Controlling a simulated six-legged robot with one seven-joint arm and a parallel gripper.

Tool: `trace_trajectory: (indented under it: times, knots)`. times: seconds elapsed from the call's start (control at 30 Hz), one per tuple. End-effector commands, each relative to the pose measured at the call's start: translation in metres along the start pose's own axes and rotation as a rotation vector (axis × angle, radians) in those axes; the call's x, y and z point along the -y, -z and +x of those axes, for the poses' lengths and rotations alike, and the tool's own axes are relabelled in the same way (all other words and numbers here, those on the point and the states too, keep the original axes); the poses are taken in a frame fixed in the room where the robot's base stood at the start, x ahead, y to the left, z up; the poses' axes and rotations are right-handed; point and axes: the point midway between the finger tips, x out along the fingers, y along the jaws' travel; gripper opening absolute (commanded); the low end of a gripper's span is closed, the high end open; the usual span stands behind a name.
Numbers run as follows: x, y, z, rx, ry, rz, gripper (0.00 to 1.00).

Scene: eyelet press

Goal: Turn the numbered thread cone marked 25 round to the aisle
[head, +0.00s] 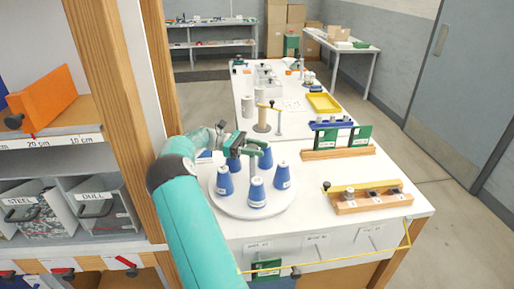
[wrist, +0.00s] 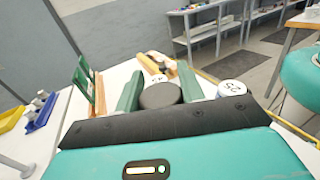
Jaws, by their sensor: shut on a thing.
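A round white turntable (head: 235,209) stands on the near end of the white table, with several blue thread cones (head: 257,193) upright around its rim. A pale post (head: 252,172) rises from its middle. My gripper (head: 257,148) is over the post's top. In the wrist view, its green fingers are shut on a dark round knob (wrist: 160,96). The white top of the cone marked 25 (wrist: 231,88) shows just right of the fingers. Another numbered white top is partly hidden behind the knob. The numbers are too small to read in the head view.
Right of the turntable, a wooden block with pegs (head: 368,204) and a wooden rack with green plates (head: 338,152) stand on the table. A yellow tray (head: 324,103) is farther back. A wooden shelf unit (head: 115,100) stands close at left. The floor aisle at right is clear.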

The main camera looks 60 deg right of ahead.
Motion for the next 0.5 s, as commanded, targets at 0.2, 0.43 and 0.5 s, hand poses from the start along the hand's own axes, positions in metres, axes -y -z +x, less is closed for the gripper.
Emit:
trace_trajectory:
  times: [0.2, 0.43, 0.5]
  knots:
    - [0.002, -0.0002, -0.0011, -0.002, 0.034, 0.001, 0.0]
    - [0.0026, -0.0004, -0.0008, -0.002, 0.048, 0.001, 0.0]
    - [0.0026, -0.0005, -0.0008, -0.002, 0.049, 0.001, 0.0]
